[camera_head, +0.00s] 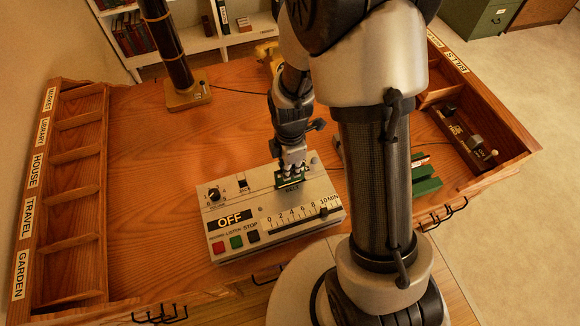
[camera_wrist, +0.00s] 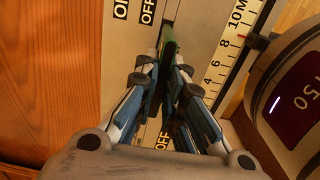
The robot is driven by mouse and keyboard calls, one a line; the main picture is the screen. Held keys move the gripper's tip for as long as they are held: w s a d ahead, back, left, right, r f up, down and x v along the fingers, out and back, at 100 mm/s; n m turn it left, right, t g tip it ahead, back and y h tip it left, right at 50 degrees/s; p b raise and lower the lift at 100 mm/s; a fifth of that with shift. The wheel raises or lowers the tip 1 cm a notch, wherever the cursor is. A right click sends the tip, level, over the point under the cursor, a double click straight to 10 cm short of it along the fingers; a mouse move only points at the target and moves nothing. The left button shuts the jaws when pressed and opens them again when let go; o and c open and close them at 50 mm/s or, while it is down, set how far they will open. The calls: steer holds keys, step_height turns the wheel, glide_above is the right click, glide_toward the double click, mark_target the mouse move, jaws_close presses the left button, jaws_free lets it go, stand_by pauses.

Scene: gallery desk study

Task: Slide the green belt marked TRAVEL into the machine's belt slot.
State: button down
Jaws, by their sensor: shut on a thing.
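The grey machine (camera_head: 262,205) sits on the desk with a dial, a lit OFF display, red, green and black buttons and a minute scale. My gripper (camera_head: 291,168) points down over the back right part of its top. It is shut on a green belt (camera_head: 293,181), which stands on edge at the machine's top. The belt shows as a thin green strip (camera_wrist: 168,50) between the fingers in the wrist view. Its marking is not readable. The fingers hide the belt slot, so I cannot tell how deep the belt sits.
A rack (camera_head: 67,238) at the left has compartments labelled MARKET, LIBRARY, HOUSE, TRAVEL and GARDEN. Green pieces (camera_head: 427,184) lie right of my arm. A wooden tray (camera_head: 512,152) at the right holds small items. A dark post (camera_head: 168,45) stands behind. The desk left of the machine is clear.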

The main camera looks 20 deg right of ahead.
mark_target(290, 182)
steer(key=shift+f, duration=0.1)
stand_by(0.3)
steer(key=shift+f+b, duration=2.1)
steer(key=shift+f, duration=0.45)
steer(key=c, duration=1.6)
jaws_free()
step_height(290, 182, up, 12)
steer(key=shift+r, duration=0.1)
